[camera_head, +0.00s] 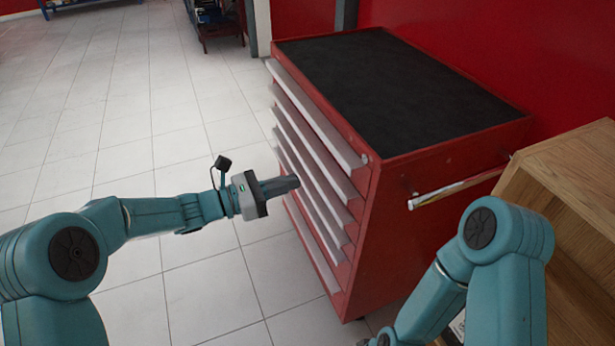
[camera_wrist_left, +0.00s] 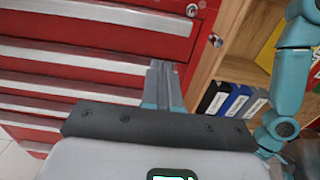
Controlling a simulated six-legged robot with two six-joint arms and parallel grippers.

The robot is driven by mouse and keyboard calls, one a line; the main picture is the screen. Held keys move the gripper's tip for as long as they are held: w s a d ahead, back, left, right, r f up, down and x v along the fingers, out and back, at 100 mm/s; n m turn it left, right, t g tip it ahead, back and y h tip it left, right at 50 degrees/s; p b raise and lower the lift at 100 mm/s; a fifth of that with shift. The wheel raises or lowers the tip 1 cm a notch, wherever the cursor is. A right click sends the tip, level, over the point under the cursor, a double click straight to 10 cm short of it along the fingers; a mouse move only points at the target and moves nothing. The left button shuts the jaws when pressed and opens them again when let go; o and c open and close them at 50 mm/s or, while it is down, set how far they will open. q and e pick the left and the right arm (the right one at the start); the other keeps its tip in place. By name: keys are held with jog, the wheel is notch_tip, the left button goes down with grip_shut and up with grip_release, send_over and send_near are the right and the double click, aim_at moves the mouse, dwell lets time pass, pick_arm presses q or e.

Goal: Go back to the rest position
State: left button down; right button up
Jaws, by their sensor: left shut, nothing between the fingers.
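My left gripper (camera_head: 284,185) is stretched out over the floor just left of the drawer fronts of a red tool cabinet (camera_head: 420,190). Its fingers are together and hold nothing. In the left wrist view the shut fingers (camera_wrist_left: 164,80) point at the red drawer fronts (camera_wrist_left: 90,55). I cannot tell whether they touch the cabinet. My right arm (camera_head: 480,260) is bent down at the lower right, in front of the cabinet's side; its gripper is out of view.
The cabinet has a black top (camera_head: 400,85) and a side handle (camera_head: 455,190). A wooden shelf (camera_head: 565,180) stands close on the right; binders (camera_wrist_left: 236,104) show in it in the left wrist view. The tiled floor (camera_head: 100,130) on the left is clear.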

pick_arm(q)
jog(key=s+a+f+m+g+y+p, duration=0.2)
jog(key=s+a+f+m+g+y, duration=0.15)
jog(key=s+f, duration=0.55)
jog(key=s+a+f+m+g+y+p, duration=0.3)
jog(key=s+f+y, duration=0.3)
jog(key=f, duration=0.5)
jog(key=s+a+f+m+y+p, duration=0.1)
jog(key=s+a+m+y+p, duration=0.1)
jog(key=s+m, duration=0.4)
jog(key=s+a+f+m+t+y+p, duration=0.1)
jog(key=s+a+f+m+p, duration=0.1)
jog(key=s+m, duration=0.5)
jog(key=shift+s+a+f+y, duration=0.2)
jog(key=shift+s+a+y, duration=0.15)
jog(key=shift+s+a, duration=0.35)
jog(key=shift+w+a, duration=0.1)
